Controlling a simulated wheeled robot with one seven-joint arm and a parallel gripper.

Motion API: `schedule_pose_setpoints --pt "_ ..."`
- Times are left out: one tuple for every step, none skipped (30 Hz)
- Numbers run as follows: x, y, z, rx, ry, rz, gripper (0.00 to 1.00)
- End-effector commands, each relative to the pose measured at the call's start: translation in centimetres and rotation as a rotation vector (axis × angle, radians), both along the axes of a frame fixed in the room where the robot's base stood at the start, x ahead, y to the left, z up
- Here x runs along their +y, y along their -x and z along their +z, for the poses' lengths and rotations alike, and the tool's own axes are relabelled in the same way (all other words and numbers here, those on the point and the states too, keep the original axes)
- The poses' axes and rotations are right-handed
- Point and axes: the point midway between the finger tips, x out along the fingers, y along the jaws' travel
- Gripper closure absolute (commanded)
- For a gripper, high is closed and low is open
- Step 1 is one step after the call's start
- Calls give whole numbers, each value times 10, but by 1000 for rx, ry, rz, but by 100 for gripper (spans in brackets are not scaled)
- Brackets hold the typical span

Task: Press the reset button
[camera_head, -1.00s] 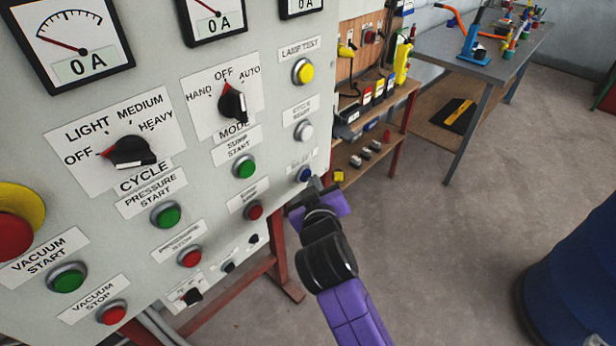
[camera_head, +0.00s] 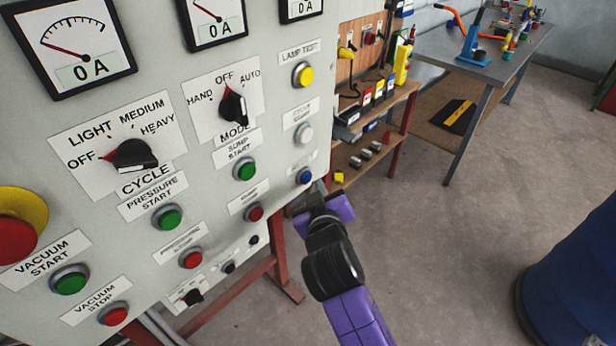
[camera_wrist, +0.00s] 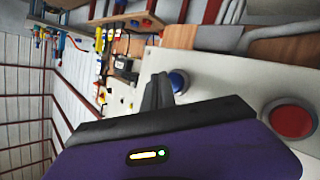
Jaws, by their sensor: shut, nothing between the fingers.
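The blue button (camera_head: 304,176) sits at the lower right corner of the grey control panel (camera_head: 285,120); the small label above it is too blurred to read. The button also shows in the wrist view (camera_wrist: 178,82), just right of my fingers. My gripper (camera_head: 318,188) is shut and empty, in front of the panel's right edge, just right of and slightly below the blue button. In the wrist view my closed fingertips (camera_wrist: 159,78) lie close beside the button, apparently with a small gap. The whole front of the button is visible in the head view.
A red button (camera_head: 254,212) is left of the blue one, and a white button (camera_head: 303,134) is above it. A large red button on yellow (camera_head: 16,240) is at far left. A wooden shelf (camera_head: 372,125) stands behind; a blue barrel (camera_head: 580,270) stands at right. Floor between is clear.

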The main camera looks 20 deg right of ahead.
Motion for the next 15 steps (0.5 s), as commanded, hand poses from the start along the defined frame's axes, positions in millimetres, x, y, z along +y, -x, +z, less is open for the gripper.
schedule_pose_setpoints --pt "-1 1 0 1 0 0 100" --pt "-1 2 0 1 0 0 100" --pt "-1 1 0 1 0 0 100" --pt "-1 1 0 1 0 0 100" --pt "-1 1 0 1 0 0 100" --pt "-1 1 0 1 0 0 100" --pt "-1 1 0 1 0 0 100" --pt "-1 1 0 1 0 0 100" --pt "-1 1 0 1 0 0 100" --pt "-1 2 0 1 0 0 100" --pt "-2 3 0 1 0 0 100" --pt "-3 4 0 2 0 -1 100" --pt "-4 6 0 2 0 -1 100" --pt "-6 8 0 3 0 -1 100" --pt "-8 12 0 3 0 -1 100"
